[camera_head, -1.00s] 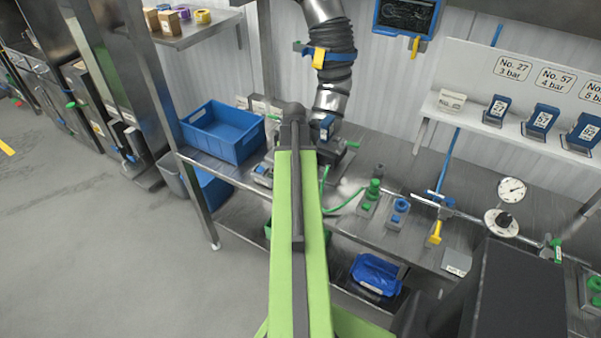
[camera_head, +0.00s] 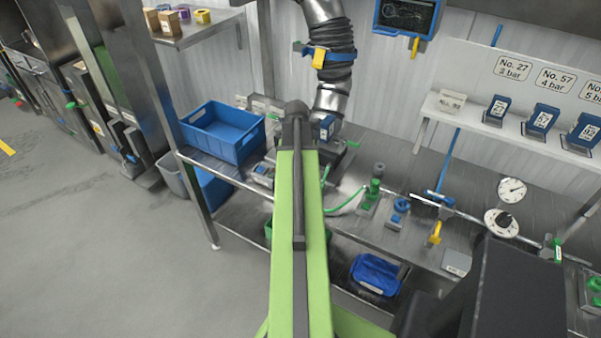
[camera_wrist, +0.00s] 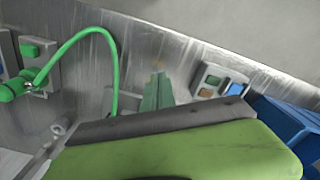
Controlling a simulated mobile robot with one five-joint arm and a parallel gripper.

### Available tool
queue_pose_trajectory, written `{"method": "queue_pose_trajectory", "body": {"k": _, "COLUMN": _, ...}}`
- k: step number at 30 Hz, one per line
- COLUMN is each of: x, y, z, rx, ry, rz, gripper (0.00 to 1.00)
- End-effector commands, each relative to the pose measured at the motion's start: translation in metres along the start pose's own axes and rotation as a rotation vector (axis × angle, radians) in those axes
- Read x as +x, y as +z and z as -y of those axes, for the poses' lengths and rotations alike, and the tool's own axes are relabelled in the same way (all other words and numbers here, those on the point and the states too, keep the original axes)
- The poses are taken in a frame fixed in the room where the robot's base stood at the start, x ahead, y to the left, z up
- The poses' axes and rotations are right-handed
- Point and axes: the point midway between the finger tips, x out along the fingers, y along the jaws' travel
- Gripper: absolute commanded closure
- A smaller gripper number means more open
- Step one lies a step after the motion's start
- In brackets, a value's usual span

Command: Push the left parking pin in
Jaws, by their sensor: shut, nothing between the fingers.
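No part that I can surely name as the left parking pin shows. In the head view my green arm reaches over the steel bench, and its dark wrist end covers part of a machine (camera_head: 325,150) under the ribbed duct. A green lever (camera_head: 352,144) sticks out at that machine's right. The wrist view shows my green arm link over the bench, a small box with green and amber buttons (camera_wrist: 212,79), and a green hose (camera_wrist: 112,52).
A blue crate (camera_head: 222,132) stands on the bench (camera_head: 455,215) left of my arm. Right of it are a green-knobbed valve (camera_head: 375,187), a blue-knobbed one (camera_head: 401,205), a yellow handle (camera_head: 435,233) and a gauge (camera_head: 512,190). The ribbed duct (camera_head: 330,65) hangs close behind my wrist.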

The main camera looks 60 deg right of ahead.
Motion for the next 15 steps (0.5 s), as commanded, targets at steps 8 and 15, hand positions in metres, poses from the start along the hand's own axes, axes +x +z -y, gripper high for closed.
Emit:
{"method": "queue_pose_trajectory", "body": {"k": 8, "x": 0.0, "y": -0.016, "z": -0.008, "rx": 0.001, "ry": 0.0, "rz": -0.001, "gripper": 1.0}}
{"method": "queue_pose_trajectory", "body": {"k": 15, "x": 0.0, "y": -0.029, "z": -0.016, "rx": 0.0, "ry": 0.0, "rz": -0.001, "gripper": 1.0}}
